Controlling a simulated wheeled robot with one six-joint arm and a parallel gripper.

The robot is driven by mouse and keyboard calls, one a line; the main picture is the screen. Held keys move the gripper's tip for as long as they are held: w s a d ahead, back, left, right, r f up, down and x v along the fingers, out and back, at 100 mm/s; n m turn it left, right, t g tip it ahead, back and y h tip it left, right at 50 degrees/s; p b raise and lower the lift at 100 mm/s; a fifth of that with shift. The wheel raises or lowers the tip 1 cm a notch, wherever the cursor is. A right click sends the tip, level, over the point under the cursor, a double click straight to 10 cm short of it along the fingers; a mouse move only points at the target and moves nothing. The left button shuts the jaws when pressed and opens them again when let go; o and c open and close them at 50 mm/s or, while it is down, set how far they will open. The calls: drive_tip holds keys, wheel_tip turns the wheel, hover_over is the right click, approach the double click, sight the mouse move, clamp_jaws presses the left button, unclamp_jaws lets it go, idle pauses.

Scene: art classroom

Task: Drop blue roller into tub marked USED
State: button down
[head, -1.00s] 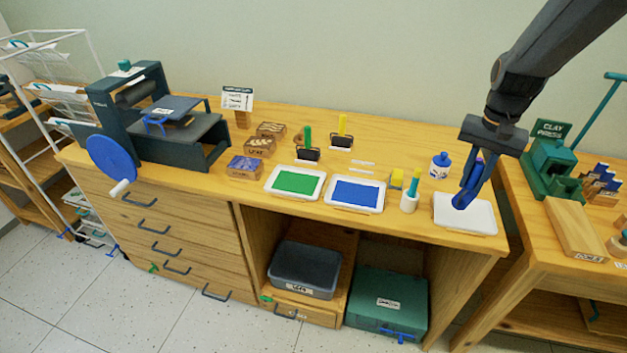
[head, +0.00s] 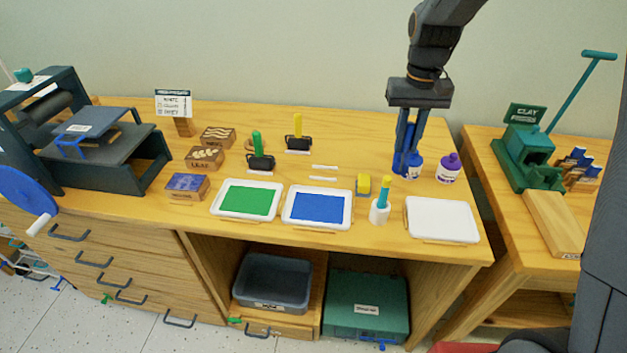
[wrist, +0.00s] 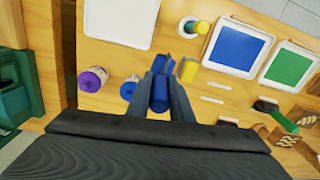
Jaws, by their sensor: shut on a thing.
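My gripper (head: 408,150) is shut on the blue roller (wrist: 160,92), whose blue part shows between the fingers in the wrist view. In the head view the roller (head: 402,160) hangs upright above the back right of the bench, in front of a blue bottle (head: 415,172); its lower end is hard to tell apart from the bottle. A dark grey open tub (head: 273,262) stands on the lower shelf under the bench, left of a green case. It has a white label too small to read surely. The tub is well below and left of my gripper.
An empty white tray (head: 442,220), a blue ink tray (head: 318,221) and a green one (head: 246,212) line the bench front. A purple bottle (head: 449,168) and a cup (head: 380,212) stand near. Green- and yellow-handled rollers are behind. The green case (head: 366,318) fills the shelf's right.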

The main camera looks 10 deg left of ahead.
drive_tip(key=shift+s+a+r+n, duration=0.1)
drive_tip(key=shift+s+a+n, duration=0.1)
drive_tip(key=shift+a+n, duration=0.25)
drive_tip(key=shift+s+a+r+n, duration=0.1)
drive_tip(key=shift+s+a+n, duration=0.1)
drive_tip(key=shift+a+n, duration=0.2)
drive_tip(key=shift+f, duration=0.3)
drive_tip(key=shift+f+p, duration=0.95)
drive_tip(key=shift+f, duration=3.75)
drive_tip(key=shift+f, duration=0.2)
drive_tip(key=c, duration=1.6)
unclamp_jaws()
drive_tip(key=shift+r, duration=0.1)
